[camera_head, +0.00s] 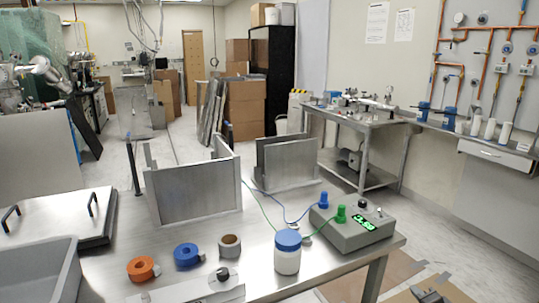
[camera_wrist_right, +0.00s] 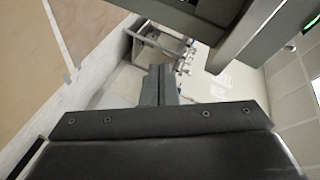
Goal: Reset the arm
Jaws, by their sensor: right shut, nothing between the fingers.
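My right gripper (camera_head: 432,293) shows as a small dark shape at the bottom right of the head view, beyond the right edge of the metal table and over the floor. In the right wrist view its two grey fingers (camera_wrist_right: 160,75) are together, with nothing between them. The view behind the fingers is tilted, with a bench and wall far off. My left gripper is not in view.
The metal table (camera_head: 340,258) holds a grey box with a green display (camera_head: 352,229), a blue-lidded white jar (camera_head: 287,255), tape rolls (camera_head: 187,256), upright metal plates (camera_head: 197,190) and a grey bin (camera_head: 38,275). A side bench (camera_head: 365,123) stands behind. Brown sheets (camera_head: 400,268) lie on the floor.

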